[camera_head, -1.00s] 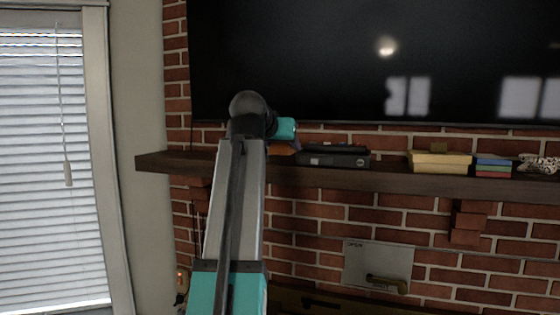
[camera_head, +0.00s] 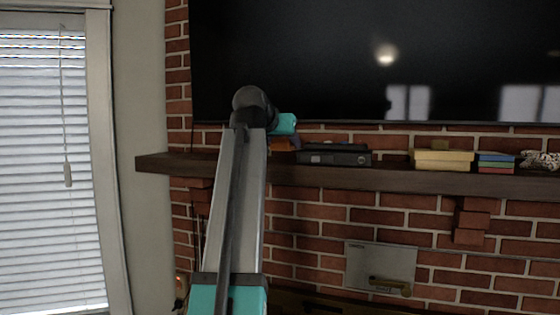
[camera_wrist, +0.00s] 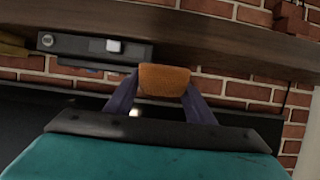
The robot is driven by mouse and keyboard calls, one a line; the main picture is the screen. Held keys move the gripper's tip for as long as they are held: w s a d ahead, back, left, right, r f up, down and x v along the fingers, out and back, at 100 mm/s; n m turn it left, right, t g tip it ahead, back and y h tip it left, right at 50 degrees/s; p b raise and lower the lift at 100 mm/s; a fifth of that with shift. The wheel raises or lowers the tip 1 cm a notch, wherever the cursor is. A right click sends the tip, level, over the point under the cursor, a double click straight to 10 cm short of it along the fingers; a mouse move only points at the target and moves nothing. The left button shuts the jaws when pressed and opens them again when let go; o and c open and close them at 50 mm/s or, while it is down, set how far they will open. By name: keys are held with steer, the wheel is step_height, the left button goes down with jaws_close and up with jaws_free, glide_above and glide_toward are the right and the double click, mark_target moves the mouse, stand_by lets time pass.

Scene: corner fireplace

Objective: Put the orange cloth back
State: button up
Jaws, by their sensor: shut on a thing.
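The orange cloth (camera_wrist: 164,80) is a small folded block between the two dark fingers of my gripper (camera_wrist: 163,91) in the wrist view. My gripper is shut on it. In the head view, a bit of the orange cloth (camera_head: 283,144) shows just left of the black box, at the wooden mantel shelf (camera_head: 400,178). My arm and wrist hide much of it there. I cannot tell whether the cloth touches the shelf.
The black box (camera_head: 334,156) stands close to the right of the cloth. A yellow box (camera_head: 443,160) and stacked coloured boxes (camera_head: 496,163) are farther right. A large television (camera_head: 380,60) hangs above. The shelf's left end is bare.

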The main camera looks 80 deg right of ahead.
steer(key=shift+w+d+f+b, duration=0.1)
steer(key=shift+w+d+b, duration=0.1)
steer(key=shift+d+b, duration=0.6)
steer(key=shift+w+d+f+b, duration=0.1)
steer(key=shift+w+d+b, duration=0.05)
steer(key=shift+d+b, duration=0.7)
steer(key=shift+w+d+f+b, duration=0.1)
steer(key=shift+w+d+b, duration=0.1)
steer(key=shift+d+b, duration=0.6)
steer(key=shift+w+d+r, duration=0.1)
steer(key=shift+d+r, duration=0.05)
steer(key=shift+d, duration=0.05)
steer(key=p, duration=0.2)
glide_above(280, 161)
steer(key=a, duration=0.1)
steer(key=shift+s+a+f, duration=0.1)
steer(key=shift+s+f, duration=0.1)
steer(key=shift+f, duration=0.15)
steer(key=shift+d, duration=0.2)
steer(key=shift+w+d+p, duration=0.15)
steer(key=shift+d+p, duration=0.3)
steer(key=shift+d, duration=0.1)
steer(key=shift+a+f+p, duration=0.15)
steer(key=shift+f+p, duration=0.5)
steer(key=shift+f, duration=1.2)
steer(key=shift+f, duration=0.15)
